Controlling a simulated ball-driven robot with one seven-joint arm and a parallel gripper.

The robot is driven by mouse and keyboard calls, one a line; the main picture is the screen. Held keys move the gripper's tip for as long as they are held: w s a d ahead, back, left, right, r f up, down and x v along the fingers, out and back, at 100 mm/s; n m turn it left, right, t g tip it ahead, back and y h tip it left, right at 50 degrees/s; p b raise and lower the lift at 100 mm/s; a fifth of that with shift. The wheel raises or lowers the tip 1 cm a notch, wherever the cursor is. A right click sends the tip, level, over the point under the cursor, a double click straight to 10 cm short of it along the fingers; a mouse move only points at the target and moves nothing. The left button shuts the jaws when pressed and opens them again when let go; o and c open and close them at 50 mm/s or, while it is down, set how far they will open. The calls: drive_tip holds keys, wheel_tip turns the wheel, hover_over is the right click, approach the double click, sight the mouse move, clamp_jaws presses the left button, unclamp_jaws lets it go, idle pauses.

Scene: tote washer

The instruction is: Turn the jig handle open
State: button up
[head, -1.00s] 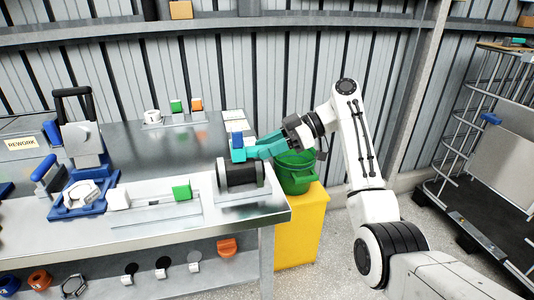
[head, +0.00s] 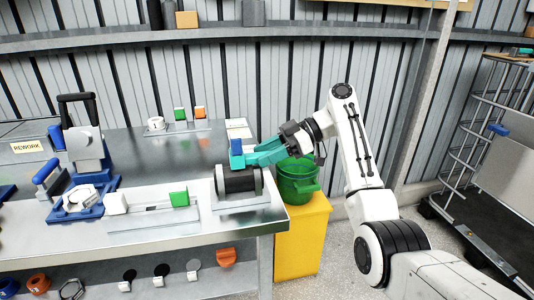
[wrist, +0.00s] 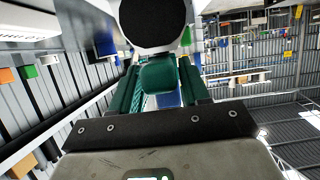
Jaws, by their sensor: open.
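A jig with a black drum (head: 238,180) between two pale end discs sits on a metal plate near the right end of the bench. A blue handle (head: 236,147) stands up above the drum. My gripper (head: 246,157), with teal fingers, reaches in from the right, its tips at the blue handle. In the wrist view the fingers (wrist: 158,88) are spread, with a green block and a blue piece (wrist: 168,99) between them. A black disc with a pale rim (wrist: 153,20) is just beyond. I cannot tell whether the fingers touch the handle.
A clamp fixture with a blue base (head: 84,197) stands at the left of the bench. A slide with white and green blocks (head: 179,198) lies left of the drum. A green bin (head: 298,180) on a yellow stand (head: 303,240) is right of the bench. A wire cage cart (head: 480,165) stands far right.

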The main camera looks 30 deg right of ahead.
drive_tip(key=shift+o, duration=0.7)
drive_tip(key=v, duration=1)
drive_tip(key=shift+d+r, duration=0.2)
drive_tip(key=shift+d, duration=0.15)
drive_tip(key=shift+s, duration=0.1)
